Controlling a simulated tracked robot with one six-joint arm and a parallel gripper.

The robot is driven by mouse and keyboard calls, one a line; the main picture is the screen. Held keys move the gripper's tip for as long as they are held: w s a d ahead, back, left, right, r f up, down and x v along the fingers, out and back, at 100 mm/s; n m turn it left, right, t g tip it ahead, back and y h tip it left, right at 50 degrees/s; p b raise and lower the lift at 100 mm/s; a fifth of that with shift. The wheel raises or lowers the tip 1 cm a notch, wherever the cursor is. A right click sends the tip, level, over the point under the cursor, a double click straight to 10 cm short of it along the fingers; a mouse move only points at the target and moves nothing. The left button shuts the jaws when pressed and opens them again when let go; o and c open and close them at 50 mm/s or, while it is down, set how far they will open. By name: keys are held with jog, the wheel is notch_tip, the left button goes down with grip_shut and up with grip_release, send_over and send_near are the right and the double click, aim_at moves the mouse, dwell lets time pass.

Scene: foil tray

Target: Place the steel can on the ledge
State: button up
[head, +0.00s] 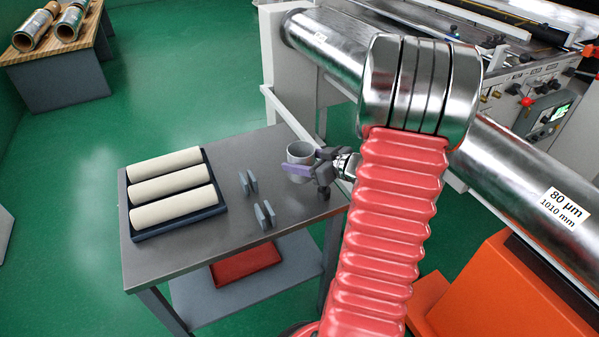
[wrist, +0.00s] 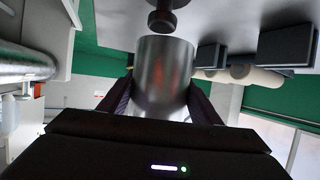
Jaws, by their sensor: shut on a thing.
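The steel can (head: 300,153) is a small grey metal cylinder above the right part of the steel table. My gripper (head: 318,168) is shut on it, with purple-grey fingers around its sides. In the wrist view the can (wrist: 165,72) sits between both fingers, its curved wall shiny. A narrow white bar (head: 290,117) on the machine's side, just beyond the table, looks like a ledge; I cannot tell for sure that it is the ledge.
The steel table (head: 222,222) carries a dark tray (head: 180,229) of cream rollers and two pairs of grey blocks (head: 265,215). A dark round knob (wrist: 162,20) shows close to the can in the wrist view. A large steel roll (head: 520,170) crosses behind my arm.

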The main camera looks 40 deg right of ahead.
jog(key=shift+f, duration=2.05)
jog(key=shift+f, duration=0.1)
jog(key=o, duration=1.1)
jog(key=v, duration=1.2)
